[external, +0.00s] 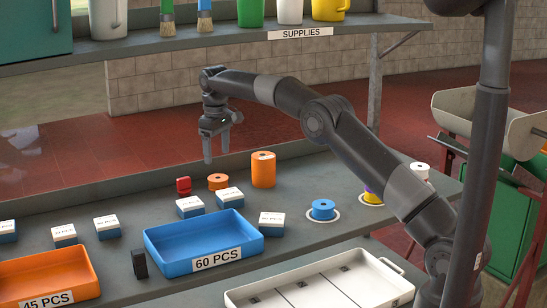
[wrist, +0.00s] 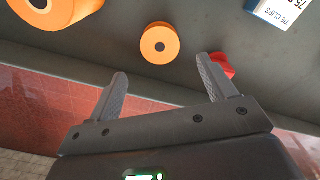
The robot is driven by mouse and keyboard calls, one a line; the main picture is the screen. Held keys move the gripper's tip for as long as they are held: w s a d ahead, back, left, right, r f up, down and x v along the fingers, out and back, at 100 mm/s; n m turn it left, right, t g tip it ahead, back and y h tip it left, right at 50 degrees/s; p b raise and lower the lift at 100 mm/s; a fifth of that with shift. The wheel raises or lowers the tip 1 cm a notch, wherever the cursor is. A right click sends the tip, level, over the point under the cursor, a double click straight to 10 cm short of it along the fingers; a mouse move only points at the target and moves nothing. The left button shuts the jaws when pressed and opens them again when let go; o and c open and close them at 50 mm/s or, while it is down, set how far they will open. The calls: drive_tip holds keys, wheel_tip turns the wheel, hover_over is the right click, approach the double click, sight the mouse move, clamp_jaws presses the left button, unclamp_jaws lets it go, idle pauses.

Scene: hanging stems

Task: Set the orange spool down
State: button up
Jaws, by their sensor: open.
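The small orange spool (external: 218,182) stands upright on the grey worktop, near its back edge. It also shows in the wrist view (wrist: 160,43), just beyond the fingertips and roughly centred between them. My gripper (external: 214,148) is open and empty, above and behind the spool. In the wrist view the two fingers (wrist: 162,72) are spread wide with nothing between them, apart from the spool. A taller orange cylinder (external: 263,170) stands to the right of the spool. A blue spool (external: 323,209) sits on a white round mat.
A red object (external: 183,186) stands left of the spool. Several small blue-and-white boxes (external: 229,198) lie in front, with a blue tray (external: 205,245), an orange tray (external: 45,280) and a white tray (external: 320,285). A shelf (external: 200,43) hangs above the back.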

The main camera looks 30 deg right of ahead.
drive_tip(key=shift+r, duration=1.75)
drive_tip(key=shift+s+a, duration=0.1)
